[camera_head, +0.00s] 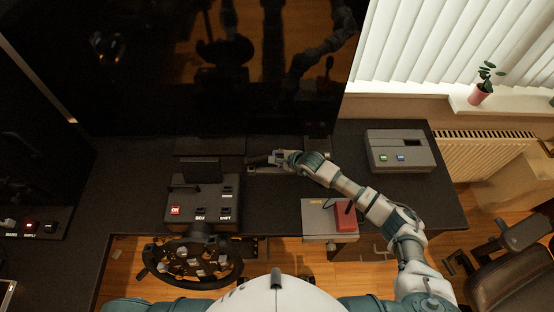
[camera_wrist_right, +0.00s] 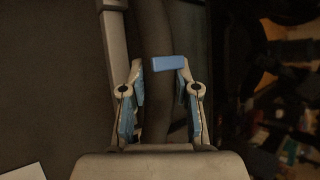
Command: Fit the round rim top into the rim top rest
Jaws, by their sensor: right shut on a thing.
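My right gripper (camera_head: 266,159) is at the back of the dark desk, just right of the control box. In the right wrist view its fingers (camera_wrist_right: 160,105) stand on either side of a dark curved bar (camera_wrist_right: 152,35), which looks like the round rim top. A small blue block (camera_wrist_right: 169,63) shows across the bar, beyond the fingers. A grey strip (camera_wrist_right: 114,45) runs beside the bar and may be part of the rim top rest; I cannot tell whether they touch. The steering wheel (camera_head: 148,272) is at the lower left. My left gripper is out of view.
A black control box (camera_head: 185,213) with a red button stands behind the wheel. A grey panel with a red block (camera_head: 345,214) is at the desk's front, under my right arm. A grey box (camera_head: 400,151) stands at the right. A large dark screen (camera_head: 190,70) rises behind.

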